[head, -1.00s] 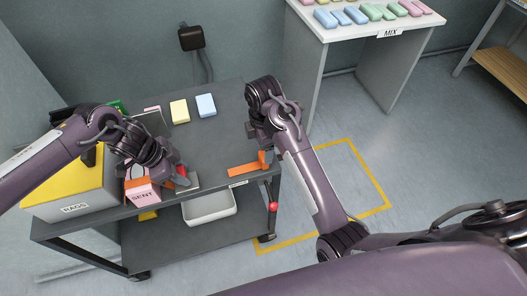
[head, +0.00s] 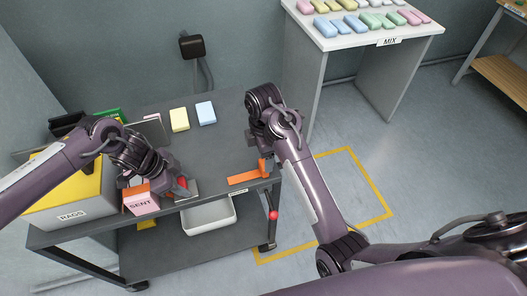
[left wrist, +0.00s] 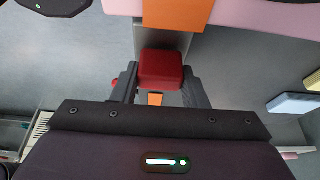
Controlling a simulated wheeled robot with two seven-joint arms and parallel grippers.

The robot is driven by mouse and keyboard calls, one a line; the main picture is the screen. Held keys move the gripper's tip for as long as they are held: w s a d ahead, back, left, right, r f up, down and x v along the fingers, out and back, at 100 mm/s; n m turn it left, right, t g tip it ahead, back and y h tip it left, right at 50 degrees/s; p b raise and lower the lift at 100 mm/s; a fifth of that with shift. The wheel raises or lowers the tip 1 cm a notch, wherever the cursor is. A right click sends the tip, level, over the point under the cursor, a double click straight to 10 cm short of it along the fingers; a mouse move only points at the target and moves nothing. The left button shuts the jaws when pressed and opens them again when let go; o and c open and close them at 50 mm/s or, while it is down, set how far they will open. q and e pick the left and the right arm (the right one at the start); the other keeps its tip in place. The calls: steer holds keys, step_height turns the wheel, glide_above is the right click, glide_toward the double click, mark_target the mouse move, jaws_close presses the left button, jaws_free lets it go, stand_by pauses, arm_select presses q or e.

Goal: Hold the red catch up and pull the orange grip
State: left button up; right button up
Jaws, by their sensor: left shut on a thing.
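My left gripper (head: 174,182) is shut on the red catch at the front left of the dark cart top. In the left wrist view the red catch (left wrist: 161,70) sits between the two fingers (left wrist: 160,88). A small orange piece (left wrist: 155,99) shows just below it there. A pink block marked SENT (head: 142,206), with an orange part (head: 135,189), stands beside the left gripper. A flat orange bar (head: 243,178) with an upright orange tab (head: 262,168) lies at the cart's right front. My right gripper (head: 265,148) is above and close to that tab; its fingers are mostly hidden.
A yellow-topped RAGS box (head: 72,214) stands on the left. A yellow block (head: 179,120) and a blue block (head: 206,113) lie at the back of the cart. A MIX table (head: 345,43) stands back right.

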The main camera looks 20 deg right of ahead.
arm_select(q)
steer(key=shift+w, duration=0.1)
steer(key=o, duration=1)
steer(key=shift+o, duration=0.2)
